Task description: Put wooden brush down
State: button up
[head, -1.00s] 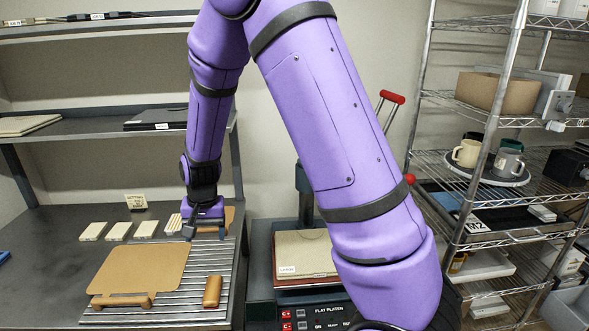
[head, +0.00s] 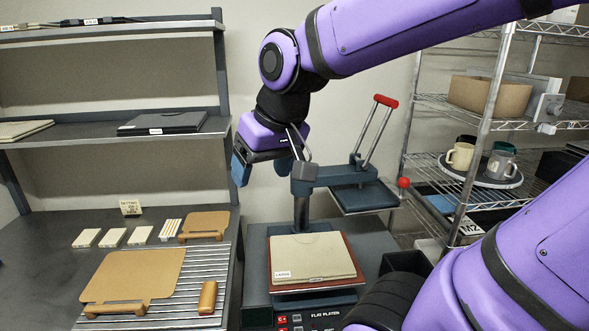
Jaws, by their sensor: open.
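A small upright-looking tan wooden piece, which I take as the wooden brush (head: 207,297), rests at the front right of the slatted metal rack (head: 218,262) on the left bench. Its bristles cannot be made out. My gripper (head: 263,167) is open and nothing shows between its fingers. It is raised in the air, right of the bench, in front of the wall and beside the press's post. It is well apart from the brush.
A large tan board (head: 132,272) with a wooden handle lies left of the brush; a smaller one (head: 204,225) lies behind.

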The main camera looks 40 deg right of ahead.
jog(key=s+d+r+n, duration=0.1)
jog(key=s, duration=0.5)
jog(key=shift+s+r+t+h, duration=0.25)
jog(key=shift+s+t+h, duration=0.05)
jog(key=shift+t+h, duration=0.1)
jog(key=shift+o, duration=0.4)
jog(key=shift+w, duration=0.1)
dwell(0.5)
